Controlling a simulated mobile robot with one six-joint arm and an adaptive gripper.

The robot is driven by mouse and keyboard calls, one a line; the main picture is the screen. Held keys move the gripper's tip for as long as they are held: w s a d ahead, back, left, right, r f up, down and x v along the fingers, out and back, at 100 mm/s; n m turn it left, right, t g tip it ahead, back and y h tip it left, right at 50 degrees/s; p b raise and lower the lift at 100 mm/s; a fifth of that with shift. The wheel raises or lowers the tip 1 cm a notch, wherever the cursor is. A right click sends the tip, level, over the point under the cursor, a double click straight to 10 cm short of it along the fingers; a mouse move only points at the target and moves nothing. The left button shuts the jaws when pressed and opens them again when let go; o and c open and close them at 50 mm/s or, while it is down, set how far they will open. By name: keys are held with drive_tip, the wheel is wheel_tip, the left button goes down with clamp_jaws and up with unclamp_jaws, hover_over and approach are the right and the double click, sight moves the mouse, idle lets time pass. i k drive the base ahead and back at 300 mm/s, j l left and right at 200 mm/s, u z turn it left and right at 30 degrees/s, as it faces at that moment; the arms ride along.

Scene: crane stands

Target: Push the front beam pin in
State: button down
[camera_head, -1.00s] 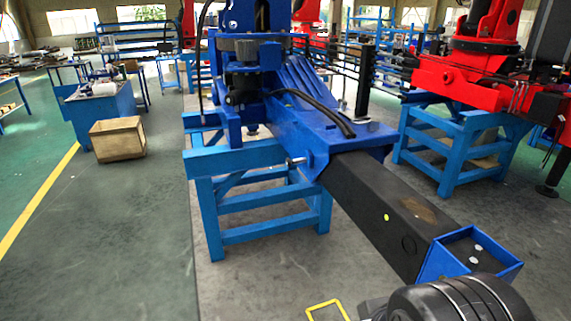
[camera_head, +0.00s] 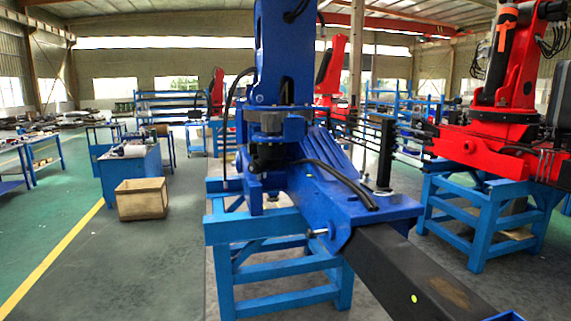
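The front beam pin (camera_head: 318,233) is a small silver pin on the left side of the blue crane housing (camera_head: 372,222), close to where the black beam (camera_head: 425,275) comes out. It sticks out to the left of the housing, so part of its shaft shows. How deep it sits inside is hidden. The black beam runs toward the lower right and carries a small yellow-green dot. My gripper is not in view.
The crane rests on a blue stand (camera_head: 285,262). A red crane (camera_head: 495,140) on another blue stand (camera_head: 487,220) is at the right. A wooden crate (camera_head: 141,199) and a blue workbench (camera_head: 130,168) are at the left.

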sight(311, 234)
drive_tip(key=i+j, duration=0.2)
drive_tip(key=i, duration=0.3)
drive_tip(key=i+j+u, duration=0.1)
drive_tip(key=i, duration=0.45)
drive_tip(key=i+j, duration=0.3)
drive_tip(key=i, duration=0.2)
drive_tip(key=i+j+u, duration=0.1)
drive_tip(key=i, duration=0.4)
